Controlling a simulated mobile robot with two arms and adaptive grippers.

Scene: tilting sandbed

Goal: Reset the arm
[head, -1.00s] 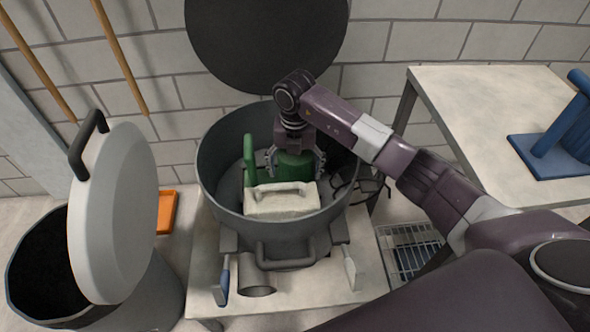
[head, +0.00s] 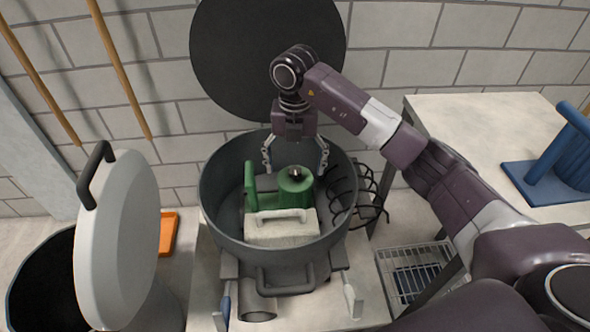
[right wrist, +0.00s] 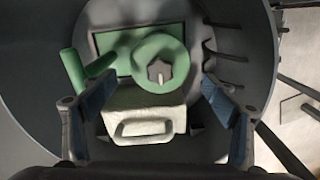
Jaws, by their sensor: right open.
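My right gripper (head: 296,158) is open and empty above the big grey pot (head: 222,226). Inside the pot lie a green object with a round knob part (head: 296,184) and an upright green piece, and a pale block with a handle (head: 282,228) in front of it. In the right wrist view the open fingers (right wrist: 155,108) frame the green object (right wrist: 160,62) and the pale block (right wrist: 146,125), with a gap below the fingers. My left gripper is not in view.
A round dark lid (head: 268,55) stands behind the pot. A bin with a tilted grey lid (head: 122,240) is at the left. A pale table (head: 470,115) with a blue stand (head: 560,160) is at the right. A black wire rack (head: 372,195) sits beside the pot.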

